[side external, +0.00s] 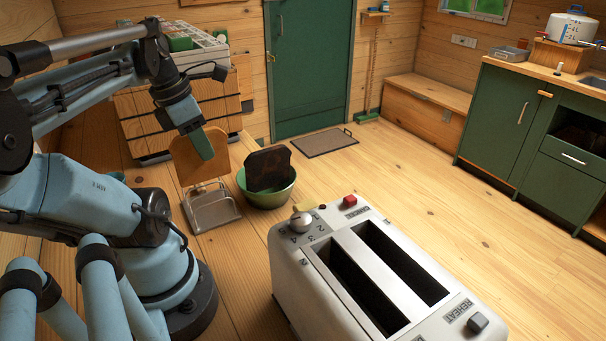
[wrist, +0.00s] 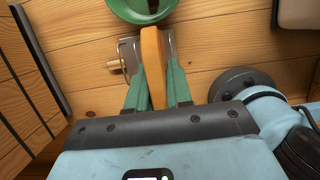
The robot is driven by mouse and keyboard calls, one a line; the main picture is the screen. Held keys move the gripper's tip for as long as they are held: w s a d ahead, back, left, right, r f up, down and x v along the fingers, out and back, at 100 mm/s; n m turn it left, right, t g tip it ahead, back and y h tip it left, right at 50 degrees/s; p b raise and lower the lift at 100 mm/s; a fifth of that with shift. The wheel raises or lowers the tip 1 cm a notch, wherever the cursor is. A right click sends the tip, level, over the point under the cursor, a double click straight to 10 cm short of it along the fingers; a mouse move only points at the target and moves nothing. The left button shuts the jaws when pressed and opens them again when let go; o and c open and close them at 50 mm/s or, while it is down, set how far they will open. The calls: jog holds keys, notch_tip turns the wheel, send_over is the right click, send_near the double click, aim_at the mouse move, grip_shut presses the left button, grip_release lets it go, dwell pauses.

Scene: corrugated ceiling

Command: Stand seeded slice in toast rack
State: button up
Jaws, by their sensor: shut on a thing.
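My gripper (side external: 203,146) has its green fingers shut on a tan bread slice (side external: 186,160), held upright by its upper edge. In the wrist view the slice (wrist: 153,65) shows edge-on between the fingers (wrist: 154,88). The metal toast rack (side external: 213,211) stands on the wooden surface directly below it. The slice's lower edge is at the rack's top wires; I cannot tell whether it is between them or just above. A dark brown, speckled slice (side external: 268,168) leans upright in a green bowl (side external: 268,197), right of the rack. Seeds on the tan slice cannot be made out.
A large white toaster (side external: 385,280) with two empty-looking slots stands at the front right. The green bowl is close beside the rack. A wooden crate-like unit with a pale tray (side external: 200,55) stands behind my gripper.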

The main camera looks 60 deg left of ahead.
aim_at(207, 179)
jog(key=shift+f, duration=4.8)
jog(key=o, duration=0.9)
notch_tip(207, 179, up, 26)
jog(key=shift+w+d+r+m+h, duration=0.25)
jog(key=shift+w+d+m, duration=0.8)
jog(key=shift+w+d, duration=0.55)
jog(key=shift+w+d+r+m+h, duration=0.15)
jog(key=shift+w+d+m+h, duration=0.15)
jog(key=shift+w+d+m, duration=1.05)
jog(key=shift+w+d+r+m+h, duration=0.25)
jog(key=shift+w+d+m, duration=0.45)
jog(key=shift+w+d, duration=1.2)
